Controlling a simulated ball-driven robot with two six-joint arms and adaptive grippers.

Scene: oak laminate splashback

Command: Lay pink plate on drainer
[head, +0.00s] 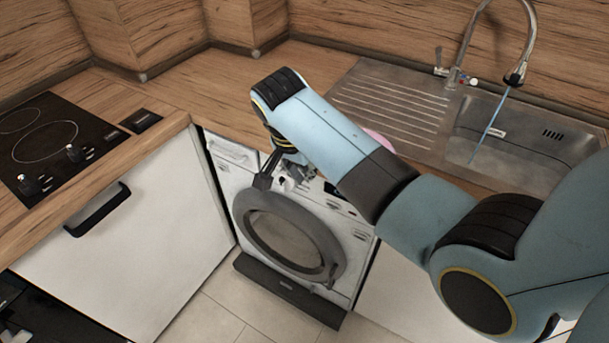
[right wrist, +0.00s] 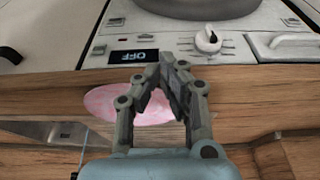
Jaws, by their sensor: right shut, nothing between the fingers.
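The pink plate (head: 378,138) lies on the wooden counter just in front of the drainer, mostly hidden behind my right arm in the head view. In the right wrist view the plate (right wrist: 104,101) lies near the counter's front edge, partly covered by the fingers. The ribbed steel drainer (head: 395,103) is left of the sink basin and its ribs are bare. My right gripper (head: 272,172) points down in front of the washing machine; in the wrist view its fingertips (right wrist: 166,62) are together and empty. My left gripper is not in view.
The washing machine (head: 290,235) stands under the counter. A cooktop (head: 55,145) is at the left, above a white door with a black handle (head: 97,210). A curved tap (head: 470,35) rises behind the sink (head: 530,145).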

